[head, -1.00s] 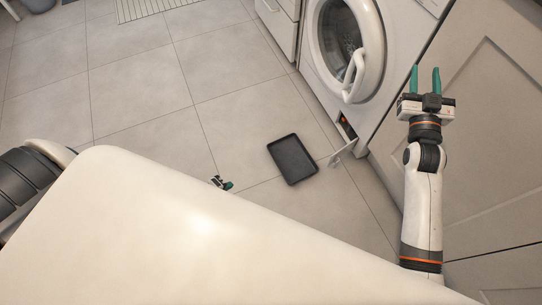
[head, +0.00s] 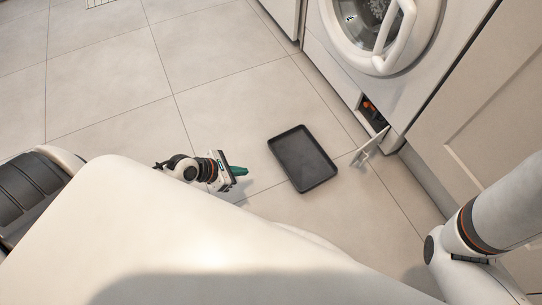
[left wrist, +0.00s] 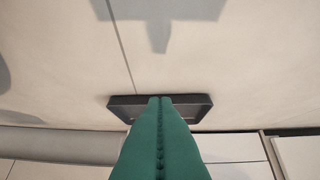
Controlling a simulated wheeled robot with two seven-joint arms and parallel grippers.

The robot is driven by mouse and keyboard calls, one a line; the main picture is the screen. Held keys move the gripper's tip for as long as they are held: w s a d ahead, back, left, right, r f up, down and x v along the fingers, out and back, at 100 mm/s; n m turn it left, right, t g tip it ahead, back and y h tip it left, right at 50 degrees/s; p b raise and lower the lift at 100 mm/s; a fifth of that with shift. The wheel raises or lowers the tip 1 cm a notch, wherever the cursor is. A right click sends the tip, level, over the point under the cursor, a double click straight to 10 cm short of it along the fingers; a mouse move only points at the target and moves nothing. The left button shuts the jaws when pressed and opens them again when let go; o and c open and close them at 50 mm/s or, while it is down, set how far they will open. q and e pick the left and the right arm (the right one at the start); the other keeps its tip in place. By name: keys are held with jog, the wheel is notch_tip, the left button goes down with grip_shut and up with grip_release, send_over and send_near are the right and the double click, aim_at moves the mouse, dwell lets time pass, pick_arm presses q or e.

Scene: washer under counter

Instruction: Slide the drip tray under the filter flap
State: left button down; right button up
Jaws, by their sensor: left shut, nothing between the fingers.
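The black drip tray (head: 302,158) lies flat on the tiled floor in the head view, in front of the washer and left of the filter flap. The small white filter flap (head: 369,147) hangs open low on the washer, beside its dark opening (head: 372,112) with an orange-red part inside. My left gripper (head: 243,171) is low over the floor, left of the tray and apart from it, green fingers pointing at it. In the left wrist view its fingers (left wrist: 160,99) are shut with nothing between them, and the tray (left wrist: 195,106) shows beyond their tips. My right gripper is out of view.
The white washer (head: 334,52) with its round door stands at the upper right, next to a cabinet panel (head: 470,120). My right arm shows at the lower right.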

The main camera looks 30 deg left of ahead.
aim_at(282, 168)
pick_arm(q)
jog(key=shift+w+f, duration=0.15)
jog(key=shift+f, duration=0.1)
jog(key=b+x, duration=0.8)
jog(key=x, duration=0.2)
jog(key=shift+f, duration=0.1)
jog(key=shift+w+d+b, duration=0.7)
jog(key=shift+w+b, duration=0.1)
jog(key=shift+w, duration=0.15)
jog(key=shift+w+d+r+b, duration=0.35)
jog(key=shift+w+d, duration=0.05)
jog(key=shift+w, duration=0.1)
